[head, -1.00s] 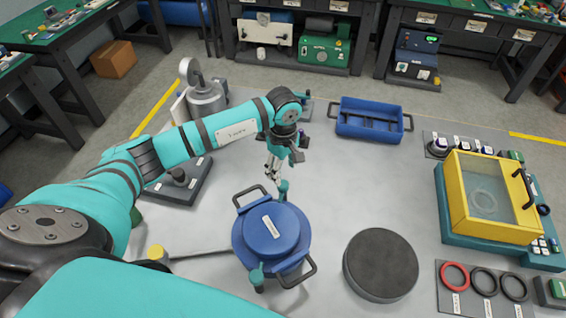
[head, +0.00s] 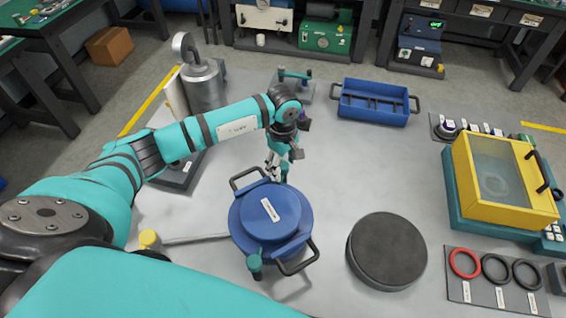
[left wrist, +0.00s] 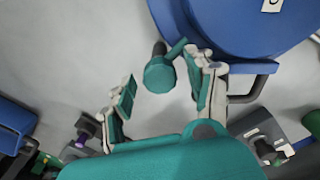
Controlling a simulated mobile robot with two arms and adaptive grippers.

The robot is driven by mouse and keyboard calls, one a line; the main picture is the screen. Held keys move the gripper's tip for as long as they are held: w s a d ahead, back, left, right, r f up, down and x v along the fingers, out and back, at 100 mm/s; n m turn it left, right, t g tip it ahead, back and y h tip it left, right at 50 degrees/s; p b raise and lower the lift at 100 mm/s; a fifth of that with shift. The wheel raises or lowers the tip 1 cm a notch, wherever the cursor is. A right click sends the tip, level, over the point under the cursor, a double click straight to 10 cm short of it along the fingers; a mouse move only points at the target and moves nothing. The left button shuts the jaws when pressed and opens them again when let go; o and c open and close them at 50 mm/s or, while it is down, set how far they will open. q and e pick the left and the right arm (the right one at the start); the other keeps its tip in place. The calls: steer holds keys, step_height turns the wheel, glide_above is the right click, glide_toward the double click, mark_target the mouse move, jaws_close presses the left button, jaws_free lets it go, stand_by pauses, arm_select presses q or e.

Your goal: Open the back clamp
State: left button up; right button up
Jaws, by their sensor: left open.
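The blue round vessel (head: 272,212) with a labelled lid and black side handles stands on the grey table. The back clamp (head: 285,172) is a small teal part at its far rim, partly hidden by my left gripper. My left gripper (head: 279,163) is open and points down at this clamp. In the left wrist view the back clamp (left wrist: 160,74) shows as a teal knob with a short arm reaching to the blue rim, lying between the spread fingers; the right finger is closer to it. The front clamp (head: 254,263) stands at the near rim. My right gripper is not in view.
A dark round disc (head: 387,250) lies right of the vessel. A yellow-topped box (head: 500,190) and a mat with rings (head: 497,285) are at right. A blue tray (head: 374,103) is behind. A rod with a yellow end (head: 190,239) lies at left.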

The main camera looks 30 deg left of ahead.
arm_select(q)
steer(key=shift+n, duration=1.5)
steer(key=n, duration=0.5)
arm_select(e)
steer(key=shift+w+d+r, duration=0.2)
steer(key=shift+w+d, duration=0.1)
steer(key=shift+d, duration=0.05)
